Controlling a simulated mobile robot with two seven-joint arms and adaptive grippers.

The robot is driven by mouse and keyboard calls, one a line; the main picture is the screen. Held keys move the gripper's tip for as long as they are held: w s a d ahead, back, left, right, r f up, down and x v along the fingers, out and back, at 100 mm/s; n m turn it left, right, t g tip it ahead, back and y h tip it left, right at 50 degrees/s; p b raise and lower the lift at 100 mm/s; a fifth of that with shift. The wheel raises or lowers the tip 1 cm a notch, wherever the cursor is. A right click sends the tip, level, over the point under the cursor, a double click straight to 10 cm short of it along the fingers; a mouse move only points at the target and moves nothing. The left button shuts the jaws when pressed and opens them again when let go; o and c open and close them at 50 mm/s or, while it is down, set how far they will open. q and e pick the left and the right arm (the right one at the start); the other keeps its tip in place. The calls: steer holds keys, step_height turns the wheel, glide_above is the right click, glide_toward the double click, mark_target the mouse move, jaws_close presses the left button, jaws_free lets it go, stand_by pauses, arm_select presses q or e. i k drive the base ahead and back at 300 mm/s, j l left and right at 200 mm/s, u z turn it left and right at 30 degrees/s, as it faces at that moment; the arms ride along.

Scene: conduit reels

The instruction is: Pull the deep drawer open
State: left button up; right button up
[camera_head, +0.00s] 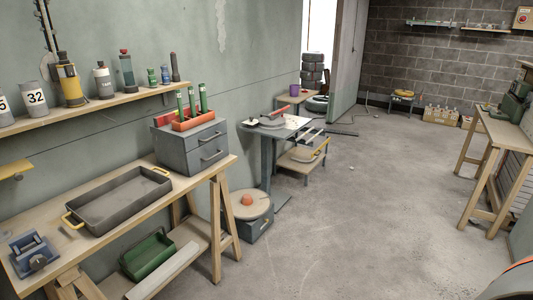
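A grey drawer cabinet (172,150) stands at the back right end of the wooden workbench. Its front shows two drawers with pale bar handles, an upper handle (210,137) and a lower handle (213,155). Both drawers look shut. A second grey box (258,229) with a handle on its front sits on the floor past the bench, under a round wooden board. I cannot tell from this view which drawer is the deep one. Neither of my grippers is in view.
An orange rack with green tubes (194,122) stands on the cabinet. A dark tray (118,205) with yellow handles lies on the bench, with a blue vise (34,255) at left. The concrete floor (350,210) is open to the right.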

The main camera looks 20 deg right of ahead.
mark_target(198, 159)
steer(key=z, duration=0.4)
steer(key=i+l+u, duration=0.2)
steer(key=i+l, duration=0.85)
steer(key=l, duration=0.1)
